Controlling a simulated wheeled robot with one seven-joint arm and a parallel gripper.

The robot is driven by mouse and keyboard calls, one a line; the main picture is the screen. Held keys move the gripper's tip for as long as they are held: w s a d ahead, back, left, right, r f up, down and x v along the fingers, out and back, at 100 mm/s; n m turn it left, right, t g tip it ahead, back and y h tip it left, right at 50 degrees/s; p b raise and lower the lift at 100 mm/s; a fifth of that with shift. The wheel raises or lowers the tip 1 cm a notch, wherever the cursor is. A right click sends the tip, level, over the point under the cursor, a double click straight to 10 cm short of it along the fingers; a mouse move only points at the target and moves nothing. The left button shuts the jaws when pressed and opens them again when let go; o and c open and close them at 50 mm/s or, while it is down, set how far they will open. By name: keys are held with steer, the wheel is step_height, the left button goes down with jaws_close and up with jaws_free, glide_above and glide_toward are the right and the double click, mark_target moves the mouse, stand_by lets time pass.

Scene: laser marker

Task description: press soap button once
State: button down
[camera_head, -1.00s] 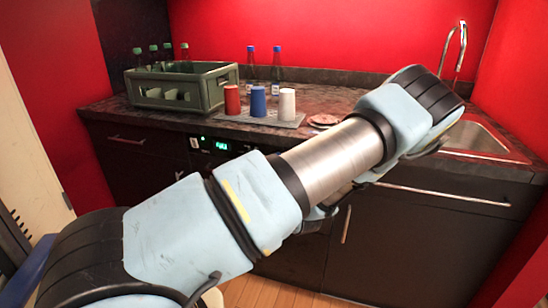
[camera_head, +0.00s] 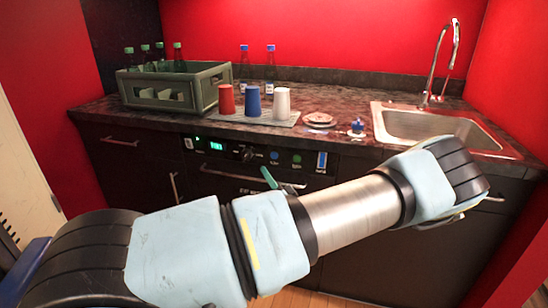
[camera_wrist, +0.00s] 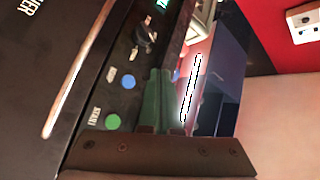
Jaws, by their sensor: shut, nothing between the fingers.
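The dark appliance panel under the counter carries a blue button (camera_head: 274,156) and a green button (camera_head: 297,159). The wrist view shows the blue button (camera_wrist: 128,81) beside a small label that is hard to read, and the green button (camera_wrist: 113,121) beside a label reading START. I take the blue one as the soap button but cannot read this surely. My gripper (camera_head: 268,175) has green fingers, shut and empty, just below the panel's buttons in the head view. In the wrist view the fingers (camera_wrist: 158,72) are right of the buttons, with no visible contact.
A dark knob (camera_head: 249,155) and a green display (camera_head: 216,146) sit left of the buttons. A bright-edged blue strip (camera_head: 322,161) is right of them. Above, the counter holds a bottle crate (camera_head: 180,104), cups on a mat (camera_head: 210,117) and a sink (camera_head: 385,125).

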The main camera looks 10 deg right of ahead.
mark_target(274, 156)
steer(key=shift+w+d+b, duration=0.4)
steer(key=shift+w+d, duration=0.2)
steer(key=shift+w, duration=0.5)
steer(key=shift+w+d+b, duration=0.35)
steer(key=shift+w+d, duration=0.2)
steer(key=shift+w, duration=0.6)
steer(key=shift+w+d+b, duration=0.4)
steer(key=shift+w+d, duration=0.2)
steer(key=shift+w, duration=0.5)
steer(key=shift+w+d+f, duration=0.1)
steer(key=shift+w, duration=0.05)
steer(key=shift+w+d+b, duration=0.15)
steer(key=shift+w+b, duration=0.05)
steer(key=shift+b, duration=0.25)
steer(key=shift+w+d+b, duration=0.15)
steer(key=shift+w+b, duration=0.15)
steer(key=shift+w, duration=0.05)
steer(key=shift+s, duration=0.1)
steer(key=shift+s+a, duration=0.35)
steer(key=shift+s, duration=0.3)
